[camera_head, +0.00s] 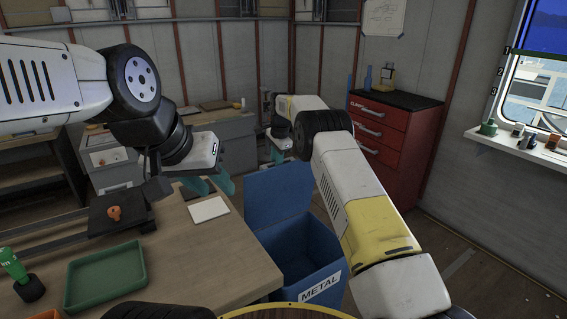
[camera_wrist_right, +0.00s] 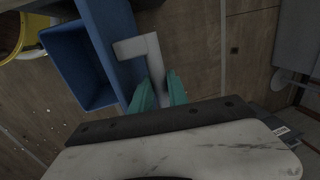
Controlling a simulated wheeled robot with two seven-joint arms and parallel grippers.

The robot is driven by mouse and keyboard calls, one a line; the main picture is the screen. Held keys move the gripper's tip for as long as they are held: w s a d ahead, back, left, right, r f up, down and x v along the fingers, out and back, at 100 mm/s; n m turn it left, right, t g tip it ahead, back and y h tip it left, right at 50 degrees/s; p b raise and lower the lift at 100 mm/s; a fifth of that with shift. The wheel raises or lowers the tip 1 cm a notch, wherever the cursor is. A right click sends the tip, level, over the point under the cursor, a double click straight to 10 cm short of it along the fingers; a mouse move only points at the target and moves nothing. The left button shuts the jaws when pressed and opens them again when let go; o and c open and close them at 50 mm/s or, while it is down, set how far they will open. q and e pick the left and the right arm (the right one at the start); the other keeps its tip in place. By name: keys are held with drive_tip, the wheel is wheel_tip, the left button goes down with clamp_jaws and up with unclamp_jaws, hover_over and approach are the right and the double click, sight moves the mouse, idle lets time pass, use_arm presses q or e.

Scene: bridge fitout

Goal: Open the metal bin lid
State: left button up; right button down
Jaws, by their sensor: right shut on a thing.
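The blue metal bin (camera_head: 307,266), with a white METAL label, stands on the floor beside the wooden table. Its blue lid (camera_head: 278,194) is raised, about upright at the bin's far side, and the bin's inside shows. In the right wrist view the open bin (camera_wrist_right: 72,66) is at left, with the lid (camera_wrist_right: 108,38) beside it. My right gripper (camera_wrist_right: 160,90) has its teal fingers shut on the pale lid handle (camera_wrist_right: 140,47). In the head view it is partly hidden behind the lid and arm. My left gripper (camera_head: 208,184) is open and empty above the table.
The wooden table (camera_head: 200,248) holds a green tray (camera_head: 106,276), a white pad (camera_head: 208,209), and a dark device with an orange knob (camera_head: 114,213). A red drawer cabinet (camera_head: 392,140) stands behind right. Floor at the right is clear.

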drive_tip(key=shift+w+a, duration=0.55)
drive_tip(key=shift+w, duration=0.05)
drive_tip(key=c, duration=1.4)
unclamp_jaws()
drive_tip(key=shift+o, duration=0.2)
drive_tip(key=shift+d+r, duration=0.1)
drive_tip(key=shift+r, duration=0.05)
drive_tip(key=r, duration=0.5)
drive_tip(key=s+r, duration=0.1)
drive_tip(key=r, duration=0.1)
drive_tip(key=shift+s+d+r, duration=0.1)
drive_tip(key=shift+d+r, duration=0.1)
drive_tip(key=shift+d, duration=0.2)
